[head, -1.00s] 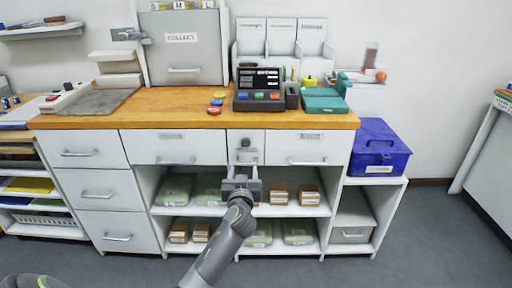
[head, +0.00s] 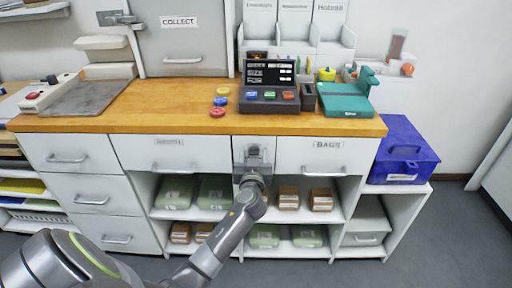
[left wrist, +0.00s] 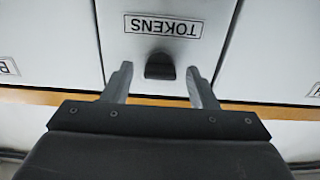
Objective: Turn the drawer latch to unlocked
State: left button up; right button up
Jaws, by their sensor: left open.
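In the left wrist view, a white drawer front with an upside-down "TOKENS" label (left wrist: 163,26) carries a small dark knob (left wrist: 160,66), the latch. My left gripper (left wrist: 158,76) is open, with one finger on each side of the knob in the picture and gaps between. I cannot tell how deep the fingers reach around it. In the head view, my left gripper (head: 254,157) is in front of the narrow centre drawer (head: 240,144) under the counter and hides most of it, including the latch. My right gripper is not in view.
The wooden counter (head: 160,113) overhangs just above the gripper. Drawers flank the centre one, the right labelled "BAGS" (head: 327,144). Open shelves with green packs (head: 174,193) and small brown boxes (head: 320,198) lie below. A dark order terminal (head: 269,85) stands on the counter.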

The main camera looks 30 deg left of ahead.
pick_arm(q)
jog(key=shift+w, duration=0.1)
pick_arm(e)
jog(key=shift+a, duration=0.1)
pick_arm(q)
jog(key=shift+r, duration=0.1)
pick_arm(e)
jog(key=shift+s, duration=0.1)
pick_arm(q)
jog(key=shift+c, duration=0.8)
jog(key=c, duration=0.8)
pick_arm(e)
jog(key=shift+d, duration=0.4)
